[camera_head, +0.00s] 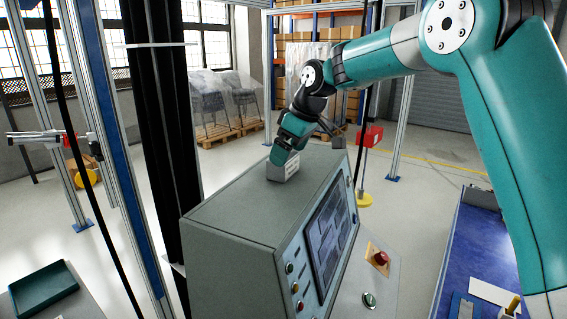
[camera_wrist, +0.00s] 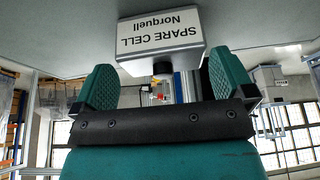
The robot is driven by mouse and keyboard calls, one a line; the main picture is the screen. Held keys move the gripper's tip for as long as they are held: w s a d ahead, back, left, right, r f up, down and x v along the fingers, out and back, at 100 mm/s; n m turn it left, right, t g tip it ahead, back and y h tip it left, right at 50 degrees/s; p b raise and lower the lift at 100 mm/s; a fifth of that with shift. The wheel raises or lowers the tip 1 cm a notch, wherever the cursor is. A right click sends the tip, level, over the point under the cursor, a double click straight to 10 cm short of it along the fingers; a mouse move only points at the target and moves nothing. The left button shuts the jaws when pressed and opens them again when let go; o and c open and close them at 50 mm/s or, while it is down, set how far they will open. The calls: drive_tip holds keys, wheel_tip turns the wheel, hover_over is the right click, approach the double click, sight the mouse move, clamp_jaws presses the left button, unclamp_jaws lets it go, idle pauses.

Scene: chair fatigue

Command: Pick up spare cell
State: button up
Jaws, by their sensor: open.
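The spare cell (camera_head: 283,170) is a small pale grey block standing on the flat top of a grey control cabinet (camera_head: 240,195). In the wrist view the spare cell (camera_wrist: 160,38) is close up and inverted, with its label "SPARE CELL Norquell" readable and a dark round knob on the side towards me. My gripper (camera_head: 291,150) is at the cell in the head view. In the wrist view my gripper (camera_wrist: 165,78) is open, its two teal fingers on either side of the cell's near end, with gaps showing. Its exact depth along the cell is hard to tell.
The cabinet front has a screen (camera_head: 328,235) and a red button (camera_head: 381,258). A blue-topped bench (camera_head: 475,245) stands at the right, a dark green tray (camera_head: 43,288) at lower left. A red box (camera_head: 370,136) and wrapped chairs (camera_head: 222,105) are behind.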

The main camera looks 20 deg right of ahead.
drive_tip(key=shift+p+x, duration=0.55)
drive_tip(key=shift+x, duration=1.3)
drive_tip(key=shift+a+r, duration=0.1)
drive_tip(key=c, duration=1)
